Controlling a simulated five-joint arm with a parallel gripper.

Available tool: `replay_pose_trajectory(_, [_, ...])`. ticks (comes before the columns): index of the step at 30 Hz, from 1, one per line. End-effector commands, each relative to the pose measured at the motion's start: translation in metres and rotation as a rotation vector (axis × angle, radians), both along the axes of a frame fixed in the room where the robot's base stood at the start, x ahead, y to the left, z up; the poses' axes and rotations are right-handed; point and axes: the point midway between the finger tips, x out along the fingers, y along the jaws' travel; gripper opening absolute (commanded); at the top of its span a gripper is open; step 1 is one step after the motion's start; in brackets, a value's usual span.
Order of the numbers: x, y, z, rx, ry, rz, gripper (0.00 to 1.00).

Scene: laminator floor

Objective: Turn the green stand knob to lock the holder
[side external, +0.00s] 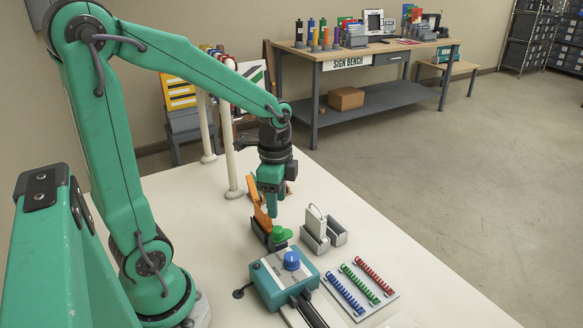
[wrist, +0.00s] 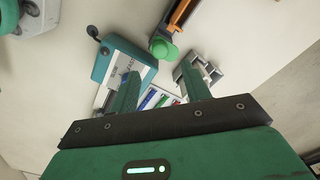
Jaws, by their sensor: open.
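The green knob (side external: 280,233) sits at the front end of a dark stand (side external: 262,231) on the white table. An orange piece (side external: 261,214) stands tilted in that stand. In the wrist view the green knob (wrist: 163,47) shows beyond the fingertips, with the orange piece (wrist: 180,14) behind it. My gripper (side external: 275,213) points down just above the knob in the side view, and I see no contact. In the wrist view my gripper (wrist: 161,78) is open, its two green fingers wide apart with nothing between them.
A teal box (side external: 283,278) with a blue knob (side external: 291,260) stands in front of the stand. A grey holder (side external: 322,236) with a white piece (side external: 316,220) is to the right. A card (side external: 362,287) with blue, green and red coils lies front right. White posts (side external: 230,160) rise behind.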

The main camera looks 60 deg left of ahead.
Motion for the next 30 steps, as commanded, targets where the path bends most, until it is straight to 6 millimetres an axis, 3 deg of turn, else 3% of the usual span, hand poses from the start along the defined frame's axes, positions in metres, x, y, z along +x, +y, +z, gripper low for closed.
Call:
replay_pose_trajectory(11, [0.000,0.000,-0.008,0.000,0.003,-0.003,0.47])
replay_pose_trajectory(30, [0.000,0.000,-0.072,-0.001,0.004,-0.002,0.47])
